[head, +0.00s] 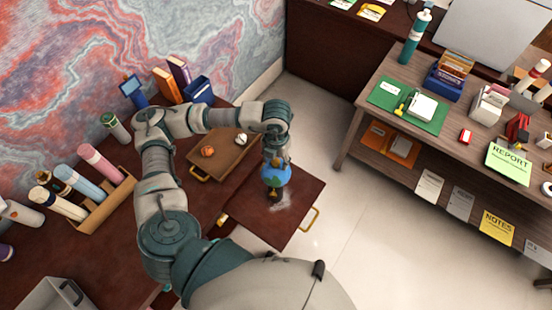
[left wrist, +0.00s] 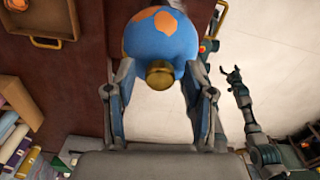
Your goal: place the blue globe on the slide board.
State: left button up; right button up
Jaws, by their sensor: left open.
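The blue globe (head: 276,173), with green and orange patches and a gold-brown top, is upright over the slide board (head: 298,190), the dark red-brown pull-out panel with a gold handle. Its dark base appears to meet the board. My left gripper (head: 275,158) is at the globe's upper part. In the left wrist view the globe (left wrist: 160,35) lies between the tips of my left gripper (left wrist: 160,80), whose fingers are apart. My right gripper (left wrist: 231,73) shows small in that view, its fingers spread and empty.
A brown tray (head: 212,174) with an orange and a white item lies behind the board on the desk. A holder (head: 125,190) with several rolled tubes stands at the left. A side desk (head: 455,122) with stationery is at the right. Open floor lies between.

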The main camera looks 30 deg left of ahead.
pick_arm(q)
notch_tip(320, 180, up, 12)
jog(key=b, duration=0.1)
jog(key=shift+f, duration=0.15)
dwell(0.6)
